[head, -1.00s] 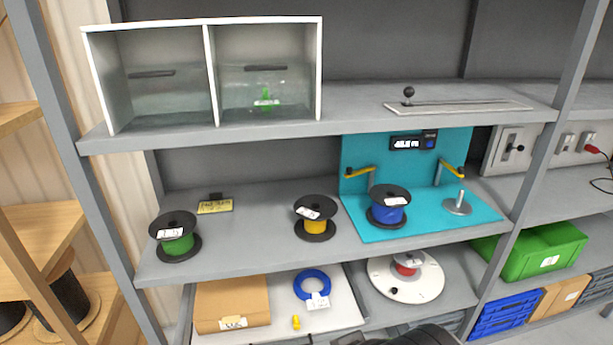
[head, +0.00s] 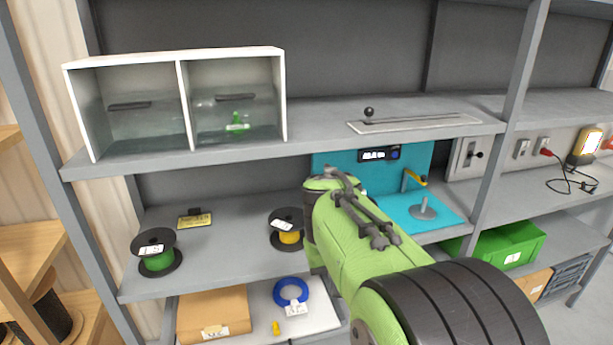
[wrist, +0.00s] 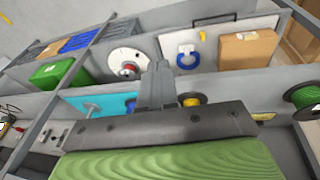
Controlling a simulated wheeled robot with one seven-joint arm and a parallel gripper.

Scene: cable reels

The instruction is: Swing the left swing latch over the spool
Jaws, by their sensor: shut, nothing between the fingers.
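The teal fixture (head: 428,150) stands on the middle shelf; its display (head: 380,154) is at the top of its back panel. The yellow right swing latch (head: 414,178) shows above the bare spindle post (head: 424,209). The left swing latch and the blue spool are hidden behind my green arm in the head view. In the wrist view my gripper (wrist: 157,84) is shut and empty, in front of the teal base (wrist: 113,103). My fingers hide part of the base, and I cannot make out the left latch there. The gripper's fingertips are hidden in the head view.
A yellow spool (head: 288,230) stands left of my arm, and a green spool (head: 156,253) is further left. The upper shelf carries a white two-bay box (head: 181,105) and a slotted plate with a knob (head: 415,123). A green bin (head: 510,246) is at lower right.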

